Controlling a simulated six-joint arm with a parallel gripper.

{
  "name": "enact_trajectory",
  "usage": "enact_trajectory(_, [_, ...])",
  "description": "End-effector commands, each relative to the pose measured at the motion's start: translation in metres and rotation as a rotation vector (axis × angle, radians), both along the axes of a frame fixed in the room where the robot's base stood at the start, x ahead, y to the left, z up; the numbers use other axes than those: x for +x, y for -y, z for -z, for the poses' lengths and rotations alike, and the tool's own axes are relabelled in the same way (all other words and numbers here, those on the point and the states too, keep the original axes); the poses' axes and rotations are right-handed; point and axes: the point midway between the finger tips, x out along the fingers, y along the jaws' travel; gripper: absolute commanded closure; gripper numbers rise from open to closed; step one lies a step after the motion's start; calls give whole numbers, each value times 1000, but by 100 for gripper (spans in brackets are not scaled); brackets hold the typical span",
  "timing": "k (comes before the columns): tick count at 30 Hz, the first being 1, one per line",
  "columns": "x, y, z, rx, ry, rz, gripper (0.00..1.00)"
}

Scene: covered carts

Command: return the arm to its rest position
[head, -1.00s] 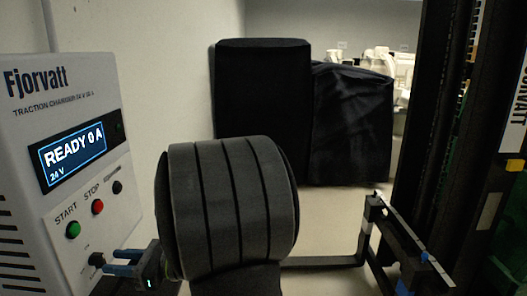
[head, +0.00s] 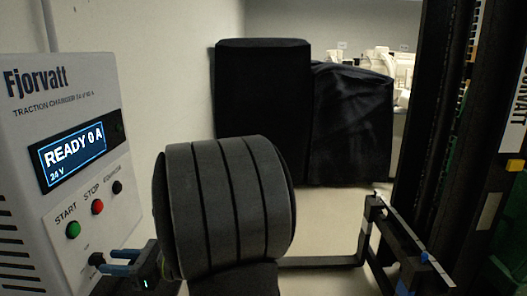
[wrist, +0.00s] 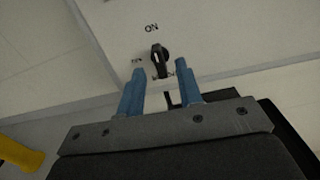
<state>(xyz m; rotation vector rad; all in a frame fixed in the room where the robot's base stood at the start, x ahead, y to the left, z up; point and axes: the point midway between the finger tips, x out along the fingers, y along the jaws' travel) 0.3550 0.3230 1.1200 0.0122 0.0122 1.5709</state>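My gripper (head: 116,262) has blue fingers and is at the lower left in the head view, close to the front of the white charger (head: 25,130). In the wrist view my gripper (wrist: 160,72) is open, its two fingers apart with nothing held between them. A black rotary knob (wrist: 160,55) sits on the panel just beyond the fingertips, below the word ON. It stands roughly upright in that view. In the head view the knob (head: 96,259) shows small beside the fingertips. Whether a finger touches it I cannot tell. My large grey arm joint covers the lower middle.
The charger's display (head: 73,157) reads READY 0 A, 24 V. Green START (head: 73,230) and red STOP (head: 97,207) buttons are below it. Black covered carts (head: 262,115) stand behind. A dark rack (head: 440,130) stands at right. Pale floor (head: 330,225) shows between.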

Motion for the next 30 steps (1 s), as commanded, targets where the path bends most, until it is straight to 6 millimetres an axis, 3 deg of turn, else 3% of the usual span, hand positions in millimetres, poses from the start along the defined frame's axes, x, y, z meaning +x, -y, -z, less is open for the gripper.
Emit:
enact_trajectory(12, [1,62,0,1,1,5,67])
enact_trajectory(30, [1,140,0,1,1,3,67])
